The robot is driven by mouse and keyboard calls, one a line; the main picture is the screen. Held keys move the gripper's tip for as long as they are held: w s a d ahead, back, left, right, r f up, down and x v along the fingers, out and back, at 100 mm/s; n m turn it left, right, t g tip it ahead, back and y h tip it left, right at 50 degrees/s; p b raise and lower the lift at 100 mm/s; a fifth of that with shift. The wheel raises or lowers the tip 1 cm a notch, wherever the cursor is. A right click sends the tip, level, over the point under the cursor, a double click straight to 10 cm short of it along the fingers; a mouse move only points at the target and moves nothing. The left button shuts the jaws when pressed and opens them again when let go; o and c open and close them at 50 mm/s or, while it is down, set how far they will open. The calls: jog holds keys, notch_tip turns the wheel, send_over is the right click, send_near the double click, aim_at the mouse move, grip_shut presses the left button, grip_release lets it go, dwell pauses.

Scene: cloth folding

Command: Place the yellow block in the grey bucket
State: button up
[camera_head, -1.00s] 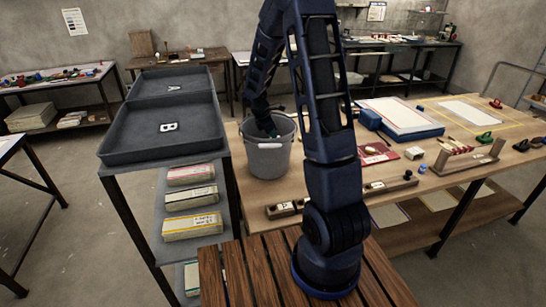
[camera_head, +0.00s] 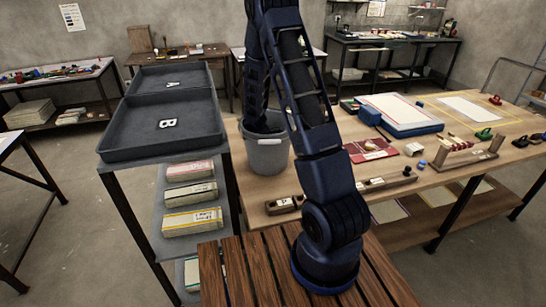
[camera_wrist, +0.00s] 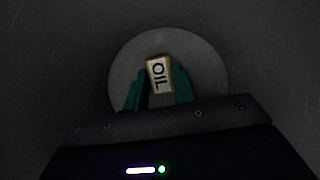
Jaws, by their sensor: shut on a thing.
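The grey bucket (camera_head: 268,158) stands upright on the wooden table, left of my arm in the head view. My forearm reaches down into its mouth, and the bucket wall hides my gripper there. In the wrist view my gripper (camera_wrist: 159,84) is inside the bucket, with its two teal fingers shut on the yellow block (camera_wrist: 158,72). The block has yellow edges and a pale face marked "OIL". The round bucket floor (camera_wrist: 205,65) shows behind it. I cannot tell whether the block touches the floor.
Dark trays marked A and B (camera_head: 168,124) top a shelf unit left of the bucket. To the right on the table (camera_head: 455,168) lie a red mat (camera_head: 358,153), a blue-edged board (camera_head: 402,114), and wooden holders. The bucket's walls surround my gripper closely.

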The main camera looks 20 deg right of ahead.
jog(key=shift+f, duration=0.1)
jog(key=o, duration=0.9)
jog(key=shift+o, duration=0.2)
jog(key=v, duration=1.2)
jog(key=s+d+r+m+y, duration=0.15)
jog(key=s+r+m, duration=0.4)
jog(key=r, duration=0.55)
jog(key=s+d+r+m+t+y, duration=0.1)
jog(key=s+r+m, duration=0.5)
jog(key=s, duration=0.7)
jog(key=s+d+r+m+t+y, duration=0.1)
jog(key=s+r+m+t+y, duration=0.1)
jog(key=s+r+m, duration=0.4)
jog(key=shift+s+d+r+t, duration=0.4)
jog(key=shift+s+r+t, duration=0.4)
jog(key=shift+s+r, duration=2.1)
